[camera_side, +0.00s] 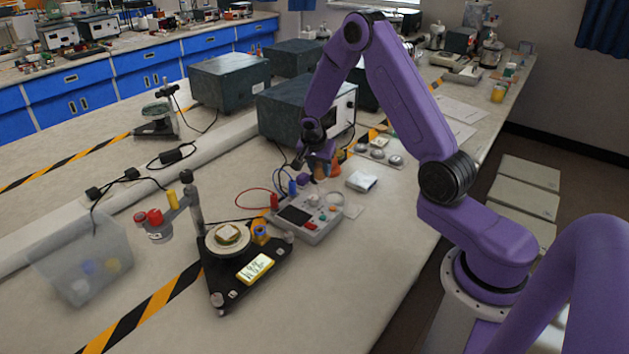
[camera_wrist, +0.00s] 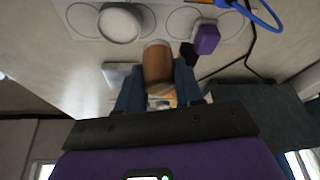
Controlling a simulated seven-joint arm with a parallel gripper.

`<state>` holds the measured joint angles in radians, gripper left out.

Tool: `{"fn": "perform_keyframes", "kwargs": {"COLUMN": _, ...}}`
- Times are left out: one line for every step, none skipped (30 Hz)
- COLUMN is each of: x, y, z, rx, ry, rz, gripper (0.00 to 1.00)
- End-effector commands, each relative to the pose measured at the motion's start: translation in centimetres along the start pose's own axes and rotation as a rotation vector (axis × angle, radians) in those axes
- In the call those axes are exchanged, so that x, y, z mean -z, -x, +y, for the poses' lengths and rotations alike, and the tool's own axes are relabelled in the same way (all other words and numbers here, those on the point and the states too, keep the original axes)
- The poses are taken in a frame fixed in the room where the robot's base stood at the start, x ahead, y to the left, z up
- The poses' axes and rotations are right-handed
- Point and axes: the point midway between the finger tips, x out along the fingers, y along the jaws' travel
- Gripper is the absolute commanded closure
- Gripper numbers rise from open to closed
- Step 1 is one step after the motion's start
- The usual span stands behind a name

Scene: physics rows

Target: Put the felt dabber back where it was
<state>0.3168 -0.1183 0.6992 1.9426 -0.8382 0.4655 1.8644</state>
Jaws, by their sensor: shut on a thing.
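My gripper (camera_wrist: 158,80) is shut on the felt dabber (camera_wrist: 158,64), a brown wooden-looking cylinder with a pale end, in the middle of the wrist view. The dark fingers stand on either side of it. In the side view my gripper (camera_side: 318,166) points down behind the grey meter box; orange-brown shapes show beside it, but I cannot tell which is the dabber. In the wrist view, a pale surface with circle outlines (camera_wrist: 187,22) lies beyond the dabber's pale end. I cannot tell whether the dabber touches that surface.
A white round piece (camera_wrist: 120,23) and a purple block (camera_wrist: 206,39) lie near the outlines. A blue cable (camera_wrist: 262,18) runs close by. In the side view the meter box (camera_side: 308,217), a white packet (camera_side: 361,181) and a large dark instrument (camera_side: 290,108) surround my gripper.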

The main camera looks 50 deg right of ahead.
Motion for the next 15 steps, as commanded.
{"fn": "perform_keyframes", "kwargs": {"x": 0.0, "y": -0.9, "z": -0.5, "rx": -0.002, "ry": 0.001, "rz": -0.001, "gripper": 0.89}}
{"fn": "perform_keyframes", "kwargs": {"x": 0.1, "y": -1.2, "z": -0.7, "rx": -0.001, "ry": 0.001, "rz": 0.0, "gripper": 0.89}}
{"fn": "perform_keyframes", "kwargs": {"x": 0.1, "y": -1.7, "z": -1.0, "rx": -0.001, "ry": 0.001, "rz": 0.0, "gripper": 0.89}}
{"fn": "perform_keyframes", "kwargs": {"x": 0.1, "y": -2.0, "z": -1.2, "rx": -0.001, "ry": 0.001, "rz": 0.0, "gripper": 0.89}}
{"fn": "perform_keyframes", "kwargs": {"x": 0.1, "y": -2.3, "z": -1.4, "rx": -0.001, "ry": 0.001, "rz": 0.0, "gripper": 0.89}}
{"fn": "perform_keyframes", "kwargs": {"x": 0.2, "y": -2.6, "z": -1.6, "rx": 0.0, "ry": 0.001, "rz": 0.001, "gripper": 0.89}}
{"fn": "perform_keyframes", "kwargs": {"x": 0.2, "y": -2.8, "z": -1.7, "rx": 0.0, "ry": 0.001, "rz": 0.0, "gripper": 0.89}}
{"fn": "perform_keyframes", "kwargs": {"x": 0.2, "y": -2.9, "z": -1.8, "rx": 0.0, "ry": 0.001, "rz": 0.0, "gripper": 0.89}}
{"fn": "perform_keyframes", "kwargs": {"x": 0.2, "y": -3.0, "z": -1.9, "rx": 0.001, "ry": 0.001, "rz": 0.001, "gripper": 0.89}}
{"fn": "perform_keyframes", "kwargs": {"x": 0.2, "y": -3.1, "z": -2.0, "rx": 0.001, "ry": 0.001, "rz": 0.001, "gripper": 0.89}}
{"fn": "perform_keyframes", "kwargs": {"x": 0.2, "y": -3.2, "z": -2.0, "rx": 0.001, "ry": 0.001, "rz": 0.001, "gripper": 0.89}}
{"fn": "perform_keyframes", "kwargs": {"x": 0.2, "y": -3.5, "z": -2.2, "rx": 0.0, "ry": 0.001, "rz": 0.0, "gripper": 0.89}}
{"fn": "perform_keyframes", "kwargs": {"x": 0.2, "y": -3.8, "z": -2.3, "rx": 0.0, "ry": 0.001, "rz": 0.0, "gripper": 0.89}}
{"fn": "perform_keyframes", "kwargs": {"x": 0.1, "y": -4.2, "z": -2.4, "rx": -0.001, "ry": 0.001, "rz": 0.0, "gripper": 0.89}}
{"fn": "perform_keyframes", "kwargs": {"x": -0.1, "y": -4.8, "z": -2.3, "rx": -0.004, "ry": 0.002, "rz": 0.0, "gripper": 0.89}}
